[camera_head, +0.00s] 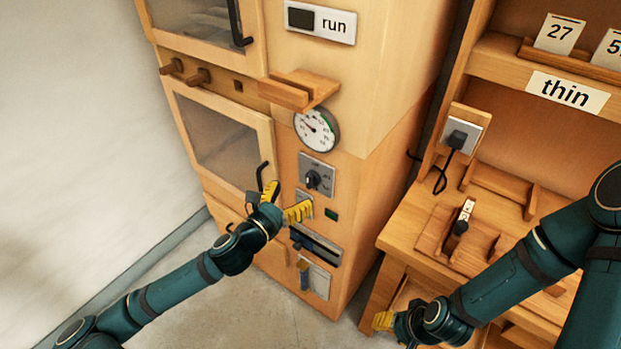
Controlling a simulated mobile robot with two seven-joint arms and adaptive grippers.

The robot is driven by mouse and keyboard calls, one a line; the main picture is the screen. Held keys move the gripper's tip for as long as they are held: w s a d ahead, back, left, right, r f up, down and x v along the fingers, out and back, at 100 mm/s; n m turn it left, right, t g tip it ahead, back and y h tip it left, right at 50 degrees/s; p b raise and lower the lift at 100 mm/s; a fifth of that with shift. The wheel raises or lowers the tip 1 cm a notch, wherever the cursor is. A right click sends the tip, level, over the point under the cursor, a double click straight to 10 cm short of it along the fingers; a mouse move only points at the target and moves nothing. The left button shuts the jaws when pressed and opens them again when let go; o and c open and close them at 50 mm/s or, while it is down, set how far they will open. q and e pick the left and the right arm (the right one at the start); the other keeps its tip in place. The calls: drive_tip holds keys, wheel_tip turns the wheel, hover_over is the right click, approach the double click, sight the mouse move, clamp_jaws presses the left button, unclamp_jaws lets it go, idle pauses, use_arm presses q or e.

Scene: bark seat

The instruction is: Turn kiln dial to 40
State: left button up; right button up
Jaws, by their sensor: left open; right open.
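The kiln is a tall wooden cabinet (385,75) with control panels on its front. A black dial knob (313,180) sits on a grey plate below a round white gauge (316,130); the plate's markings are too small to read. My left gripper (284,202), with yellow fingers, is open and empty just below and left of the knob, in front of the cabinet, apart from the knob in the picture. It partly covers a small panel under the dial. My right gripper (381,320) is open and low, in front of the right bench, away from the dial.
A wooden ledge (298,90) juts out above the gauge. A door with a black handle (262,175) stands beside my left gripper. A slotted dark panel (316,245) is below. At right, a bench (408,235) carries a socket with a plug (458,138) and a switch (462,222).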

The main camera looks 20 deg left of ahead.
sight(308, 181)
use_arm(q)
drive_tip(key=x, duration=0.7)
drive_tip(key=shift+w+d, duration=0.15)
drive_tip(key=shift+w, duration=0.2)
drive_tip(key=c, duration=1.2)
